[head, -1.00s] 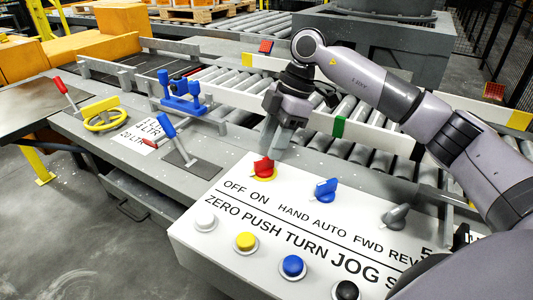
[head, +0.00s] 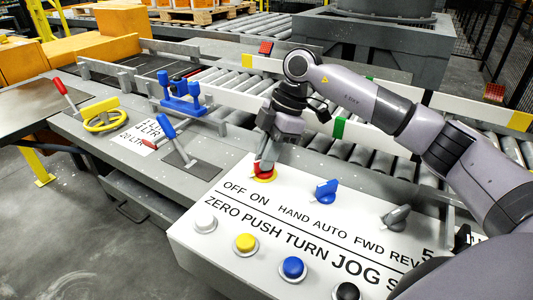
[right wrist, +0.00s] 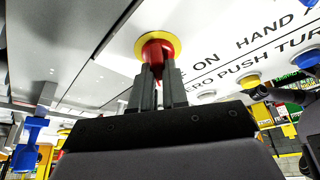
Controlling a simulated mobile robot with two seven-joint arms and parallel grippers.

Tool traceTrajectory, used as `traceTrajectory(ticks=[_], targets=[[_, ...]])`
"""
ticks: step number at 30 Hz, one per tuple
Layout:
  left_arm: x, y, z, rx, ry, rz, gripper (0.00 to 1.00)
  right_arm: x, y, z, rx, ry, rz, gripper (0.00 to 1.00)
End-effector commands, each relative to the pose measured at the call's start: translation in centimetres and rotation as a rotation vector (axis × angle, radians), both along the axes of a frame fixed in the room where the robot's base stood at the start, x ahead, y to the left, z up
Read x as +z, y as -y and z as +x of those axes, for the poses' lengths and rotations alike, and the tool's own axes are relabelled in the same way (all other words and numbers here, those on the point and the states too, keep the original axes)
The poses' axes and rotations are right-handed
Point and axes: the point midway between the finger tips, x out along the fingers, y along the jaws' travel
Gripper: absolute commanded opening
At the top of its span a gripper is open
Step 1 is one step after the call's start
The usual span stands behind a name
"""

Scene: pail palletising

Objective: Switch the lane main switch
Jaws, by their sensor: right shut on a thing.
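The red main switch (head: 263,169) sits on a yellow ring at the upper left of the white control panel (head: 230,215), above the OFF ON lettering. My right gripper (head: 266,163) is over it, pointing down, and is shut on the red switch. The right wrist view shows both fingers (right wrist: 156,85) at the red switch (right wrist: 158,50) against its yellow ring. The fingers hide part of the switch, so its exact turn is hard to tell. My left gripper is not in view.
Beside it on the panel are a blue selector (head: 325,191) and a grey selector (head: 396,218). White, yellow (head: 246,242), blue (head: 292,267) and black buttons line the front. A blue-handled lever (head: 168,130) stands left, and a roller conveyor (head: 345,152) runs behind.

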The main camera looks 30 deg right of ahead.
Motion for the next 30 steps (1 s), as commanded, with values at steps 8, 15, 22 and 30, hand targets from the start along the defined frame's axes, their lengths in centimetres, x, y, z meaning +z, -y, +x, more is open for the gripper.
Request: traceTrajectory(ticks=[8, 15, 22, 30], targets=[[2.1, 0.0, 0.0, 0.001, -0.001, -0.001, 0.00, 0.5, 0.0, 0.1, 0.114, -0.003, 0.001, 0.00], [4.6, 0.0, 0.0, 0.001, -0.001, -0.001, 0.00, 0.6, -0.1, 0.2, 0.314, -0.003, 0.001, 0.00], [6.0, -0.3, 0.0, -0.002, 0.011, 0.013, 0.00, 0.5, -0.1, 0.3, 0.532, -0.003, 0.000, 0.00], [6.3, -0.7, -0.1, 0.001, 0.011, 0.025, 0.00, 0.3, -0.2, 0.5, 0.789, -0.002, 0.000, 0.00]])
